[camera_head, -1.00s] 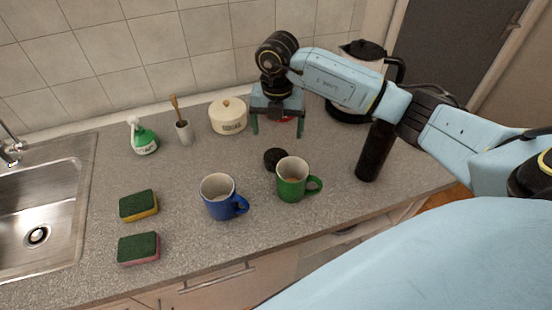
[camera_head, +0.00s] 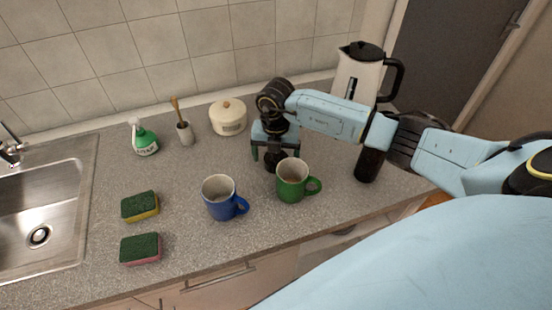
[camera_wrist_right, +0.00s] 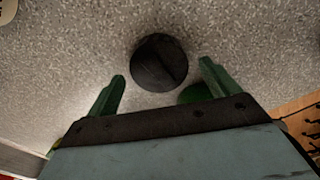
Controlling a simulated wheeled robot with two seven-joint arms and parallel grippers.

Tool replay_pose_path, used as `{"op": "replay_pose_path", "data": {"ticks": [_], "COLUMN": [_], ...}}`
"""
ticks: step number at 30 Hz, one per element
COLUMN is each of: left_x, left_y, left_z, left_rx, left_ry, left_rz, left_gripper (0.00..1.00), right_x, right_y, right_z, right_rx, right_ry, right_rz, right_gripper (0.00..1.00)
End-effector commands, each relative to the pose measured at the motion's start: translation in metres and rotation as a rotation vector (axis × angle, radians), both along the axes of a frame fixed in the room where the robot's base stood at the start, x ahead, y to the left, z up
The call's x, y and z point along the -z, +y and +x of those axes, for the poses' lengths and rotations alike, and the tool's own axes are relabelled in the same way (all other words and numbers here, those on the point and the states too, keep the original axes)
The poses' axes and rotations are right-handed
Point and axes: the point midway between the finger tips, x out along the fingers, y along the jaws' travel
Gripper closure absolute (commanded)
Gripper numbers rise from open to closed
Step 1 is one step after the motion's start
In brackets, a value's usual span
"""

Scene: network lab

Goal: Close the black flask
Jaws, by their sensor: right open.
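The black flask (camera_head: 369,164) stands upright on the counter at the right, partly hidden behind my right arm; its top is covered by the arm. A round black lid (camera_wrist_right: 159,62) lies on the counter in the right wrist view, just beyond and between the fingertips. In the head view the lid is mostly hidden by my right gripper (camera_head: 271,157), which points down over it, behind the green mug. My right gripper (camera_wrist_right: 163,72) is open and empty in the wrist view, with a green finger on either side. My left gripper is not in view.
A green mug (camera_head: 290,187) stands close in front of the right gripper, with a blue mug (camera_head: 217,205) to its left. A kettle (camera_head: 357,78) stands behind the arm, a cream pot (camera_head: 228,119) at the back. Sponges (camera_head: 140,206) lie by the sink (camera_head: 40,215); the counter between is clear.

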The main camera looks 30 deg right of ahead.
Motion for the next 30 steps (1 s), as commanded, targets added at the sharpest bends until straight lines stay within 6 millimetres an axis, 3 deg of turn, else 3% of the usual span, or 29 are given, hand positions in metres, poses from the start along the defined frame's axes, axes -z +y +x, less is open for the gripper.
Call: {"op": "replay_pose_path", "data": {"ticks": [4,14,25,30], "left_x": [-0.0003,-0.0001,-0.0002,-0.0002], "left_y": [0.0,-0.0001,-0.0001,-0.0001], "left_z": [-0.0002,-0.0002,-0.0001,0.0], "left_rx": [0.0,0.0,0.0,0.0], "left_ry": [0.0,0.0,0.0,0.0], "left_rz": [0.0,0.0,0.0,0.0], "left_gripper": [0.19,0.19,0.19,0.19], "right_x": [0.013,0.0139,0.0136,0.0135], "right_y": [-0.0002,-0.0004,-0.0006,-0.0006], "right_z": [0.0003,0.0004,0.0005,0.0005], "right_rx": [0.001,0.0,0.0,0.0], "right_ry": [-0.001,-0.002,-0.002,-0.002], "right_rz": [-0.001,-0.001,-0.001,-0.001], "right_gripper": [0.13,0.13,0.58,0.6]}}
